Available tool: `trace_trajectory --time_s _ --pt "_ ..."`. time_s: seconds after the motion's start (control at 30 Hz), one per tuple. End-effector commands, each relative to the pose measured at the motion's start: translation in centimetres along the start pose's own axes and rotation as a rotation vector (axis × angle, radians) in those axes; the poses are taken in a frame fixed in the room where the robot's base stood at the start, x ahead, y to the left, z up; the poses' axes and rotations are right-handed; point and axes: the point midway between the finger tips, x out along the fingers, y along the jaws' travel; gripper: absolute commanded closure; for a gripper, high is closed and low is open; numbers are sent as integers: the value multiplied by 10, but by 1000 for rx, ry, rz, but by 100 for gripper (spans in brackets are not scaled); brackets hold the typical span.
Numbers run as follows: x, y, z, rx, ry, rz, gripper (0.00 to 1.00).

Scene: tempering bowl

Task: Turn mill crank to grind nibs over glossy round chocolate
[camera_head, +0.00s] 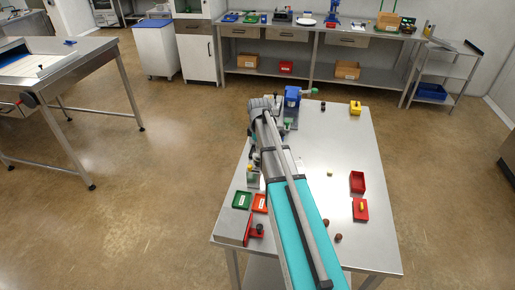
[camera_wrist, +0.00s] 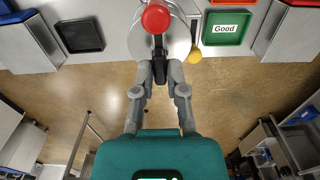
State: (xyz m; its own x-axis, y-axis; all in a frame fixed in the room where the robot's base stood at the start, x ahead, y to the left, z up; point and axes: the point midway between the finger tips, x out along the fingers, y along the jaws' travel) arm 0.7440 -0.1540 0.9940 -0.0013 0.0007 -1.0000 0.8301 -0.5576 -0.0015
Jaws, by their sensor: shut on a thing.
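In the wrist view my gripper (camera_wrist: 160,74) is shut on a dark, narrow handle (camera_wrist: 158,47). A red round knob (camera_wrist: 155,17) shows at the upper end of this handle, above a pale round disc (camera_wrist: 178,42). I cannot tell from this view whether the handle is the mill crank. In the head view my arm hides my gripper and what it holds. A blue device (camera_head: 292,96) stands at the table's far edge. Two small dark brown round pieces, perhaps chocolates, lie near the front: one farther back (camera_head: 326,222), one nearer (camera_head: 338,238). Nibs cannot be made out.
A green tray marked "Good" (camera_wrist: 228,28) and a black tray (camera_wrist: 80,36) flank the disc. On the steel table (camera_head: 345,135) are two red boxes (camera_head: 357,182) (camera_head: 361,214), a yellow block (camera_head: 355,107) and a red-knobbed device (camera_head: 254,231). The table's middle right is mostly clear.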

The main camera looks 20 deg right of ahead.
Motion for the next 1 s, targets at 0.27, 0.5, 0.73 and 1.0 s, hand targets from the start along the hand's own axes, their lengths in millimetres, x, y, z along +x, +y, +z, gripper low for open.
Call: trace_trajectory --time_s 0.27,0.5,0.73,1.0 --pt "0 1 -2 5 1 2 100" --pt "0 2 0 57 1 3 100" --pt "0 4 0 184 1 4 100" --pt "0 5 1 414 1 5 100"
